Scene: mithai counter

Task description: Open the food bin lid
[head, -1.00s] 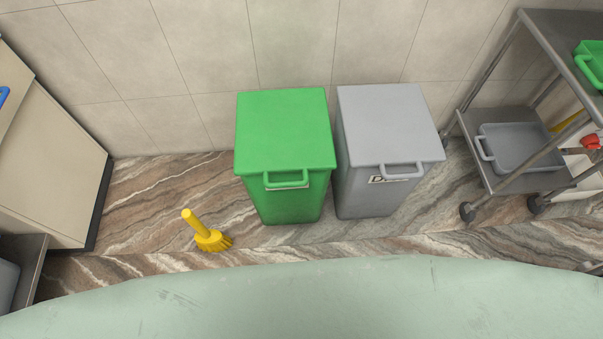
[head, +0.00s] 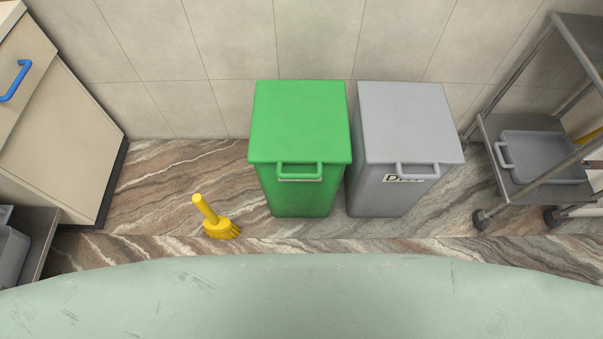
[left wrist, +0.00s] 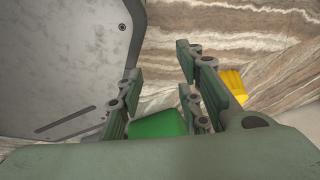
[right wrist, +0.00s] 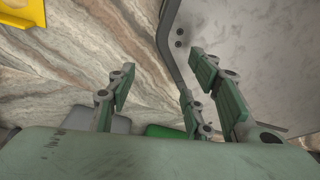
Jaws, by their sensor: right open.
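A green bin with a flat lid (head: 301,120) and front loop handle (head: 300,171) stands against the wall, its lid shut. A grey bin (head: 408,120), also shut, stands close on its right with a partly hidden label starting with "D". The green bin's label is mostly hidden by its handle. Neither gripper shows in the head view. My left gripper (left wrist: 158,68) is open and empty, with green (left wrist: 160,125) showing beyond its base. My right gripper (right wrist: 162,72) is open and empty, with green (right wrist: 165,131) and grey (right wrist: 112,124) edges beyond it.
A yellow brush (head: 217,222) stands on the floor left of the green bin. A cabinet with a blue handle (head: 16,82) is at the left. A metal cart (head: 490,125) with a grey tray (head: 542,155) is at the right. Floor before the bins is clear.

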